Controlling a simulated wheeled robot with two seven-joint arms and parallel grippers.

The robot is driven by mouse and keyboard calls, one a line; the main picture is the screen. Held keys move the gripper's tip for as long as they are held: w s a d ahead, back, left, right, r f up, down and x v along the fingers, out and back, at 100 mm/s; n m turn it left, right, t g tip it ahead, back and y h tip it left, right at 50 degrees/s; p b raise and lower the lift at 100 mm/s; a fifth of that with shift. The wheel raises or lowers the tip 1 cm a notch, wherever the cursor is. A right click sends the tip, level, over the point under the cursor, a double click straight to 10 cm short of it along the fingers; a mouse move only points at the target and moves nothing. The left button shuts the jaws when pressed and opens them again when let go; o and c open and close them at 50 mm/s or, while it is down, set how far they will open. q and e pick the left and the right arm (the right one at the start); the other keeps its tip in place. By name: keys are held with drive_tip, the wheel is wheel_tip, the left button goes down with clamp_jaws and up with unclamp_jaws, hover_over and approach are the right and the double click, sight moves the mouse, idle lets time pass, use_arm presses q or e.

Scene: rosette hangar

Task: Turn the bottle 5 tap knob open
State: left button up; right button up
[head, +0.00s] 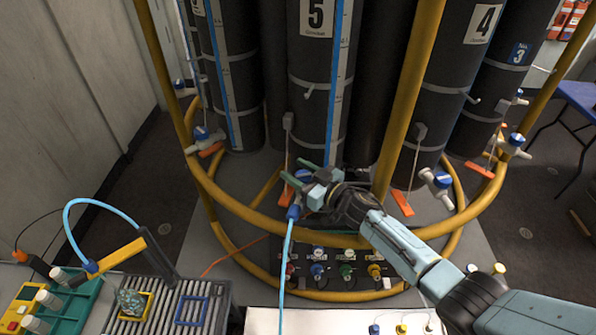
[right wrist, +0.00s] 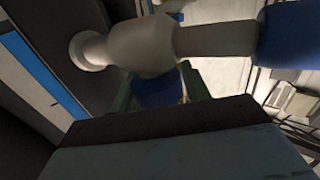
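Bottle 5 (head: 312,75) is a tall dark cylinder with a "5" label, upright behind the yellow rail. Its white tap (right wrist: 150,45) crosses the right wrist view, with a blue end piece at the right. The blue tap knob (right wrist: 158,92) sits below the tap body, partly hidden by my gripper. My right gripper (head: 301,172) is at this tap, with its greenish fingers on either side of the knob. I cannot tell whether the fingers press on it. A light blue hose (head: 284,258) hangs from the tap's blue end. My left gripper is not in view.
The yellow ring rail (head: 245,208) and a yellow post (head: 408,100) stand close around my right gripper. Bottle 4 (head: 455,75) is to the right, with its own blue-and-white tap (head: 437,182). A panel of coloured connectors (head: 346,270) is below. A roller tray (head: 213,300) is lower left.

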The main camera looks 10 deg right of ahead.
drive_tip(key=shift+o, duration=1.2)
drive_tip(key=v, duration=1.3)
drive_tip(key=shift+s, duration=0.15)
drive_tip(key=shift+d, duration=0.1)
drive_tip(key=shift+c, duration=0.4)
